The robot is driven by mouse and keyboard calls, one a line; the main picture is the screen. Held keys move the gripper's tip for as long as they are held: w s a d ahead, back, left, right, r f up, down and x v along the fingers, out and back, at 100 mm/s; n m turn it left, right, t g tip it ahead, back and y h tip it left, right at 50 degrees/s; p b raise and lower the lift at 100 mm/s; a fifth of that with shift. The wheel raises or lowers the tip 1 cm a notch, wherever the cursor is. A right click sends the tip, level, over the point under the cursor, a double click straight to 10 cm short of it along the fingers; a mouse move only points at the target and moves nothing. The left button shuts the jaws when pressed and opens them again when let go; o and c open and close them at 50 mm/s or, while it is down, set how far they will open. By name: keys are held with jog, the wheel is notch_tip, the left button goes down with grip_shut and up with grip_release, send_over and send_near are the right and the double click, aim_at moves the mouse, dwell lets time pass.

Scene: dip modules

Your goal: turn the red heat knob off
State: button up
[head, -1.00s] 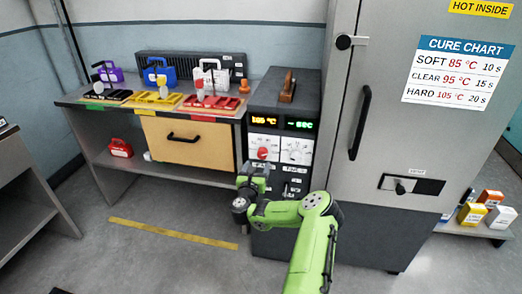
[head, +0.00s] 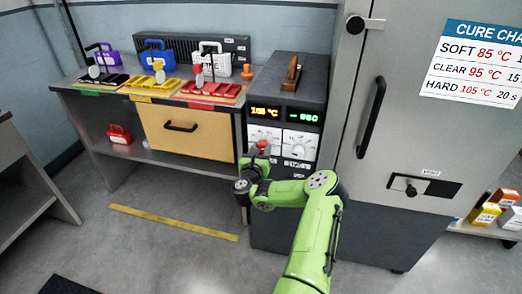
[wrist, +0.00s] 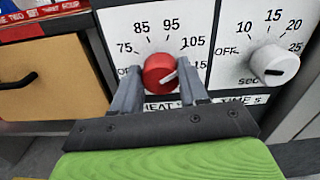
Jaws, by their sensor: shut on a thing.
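The red heat knob (wrist: 158,70) sits on the white dial panel in the wrist view, with OFF at its lower left and marks from 75 round to 115. Its white pointer line points right and slightly up, near the 105 to 115 side. My gripper (wrist: 163,82) has one finger on each side of the knob and is shut on it. In the head view my gripper (head: 259,158) is at the panel and partly covers the red knob (head: 262,145).
The white time knob (wrist: 274,65) is close on the right. A wooden drawer (head: 187,135) with a black handle is on the left. The large grey cabinet door (head: 400,130) stands on the right. Coloured modules lie on the bench at the back left.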

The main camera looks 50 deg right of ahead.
jog(key=shift+c, duration=1.1)
